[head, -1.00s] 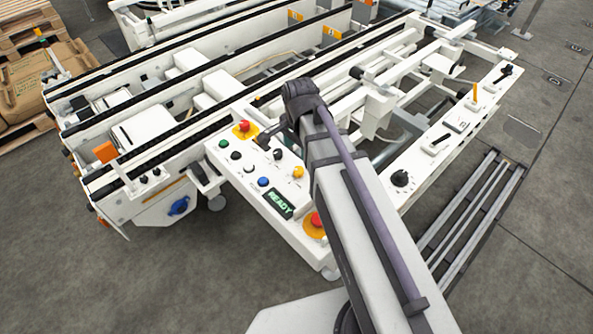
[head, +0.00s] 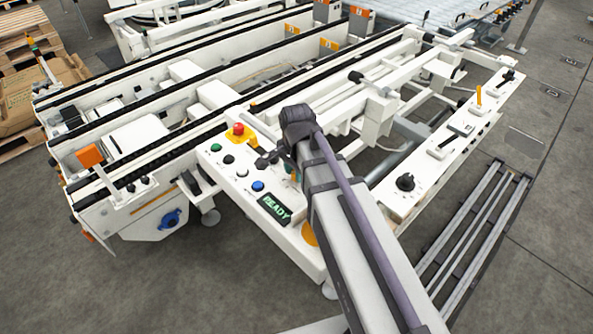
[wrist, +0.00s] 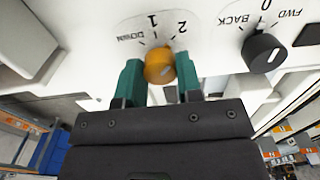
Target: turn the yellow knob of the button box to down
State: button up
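The yellow knob (wrist: 159,68) is on the white panel of the button box (wrist: 90,12), below a dial marked DOWN, 1 and 2. My gripper (wrist: 159,75) has its two green fingers on either side of the knob, one to the left and one to the right. They look very close to its sides, but I cannot tell whether they press on it. In the head view my arm hides most of the knob, and only a bit of green finger shows at my gripper (head: 291,169). The button box (head: 230,185) shows a READY display.
A black BACK/0/FWD knob (wrist: 264,53) is just right of my gripper. A red emergency button (head: 238,129) and green, black, white and blue buttons share the box. Conveyor rails lie behind. A second panel with a black knob (head: 405,182) is to the right.

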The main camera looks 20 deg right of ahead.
jog(key=c, duration=0.4)
jog(key=shift+n, duration=0.5)
jog(key=n, duration=1.6)
jog(key=shift+n, duration=0.4)
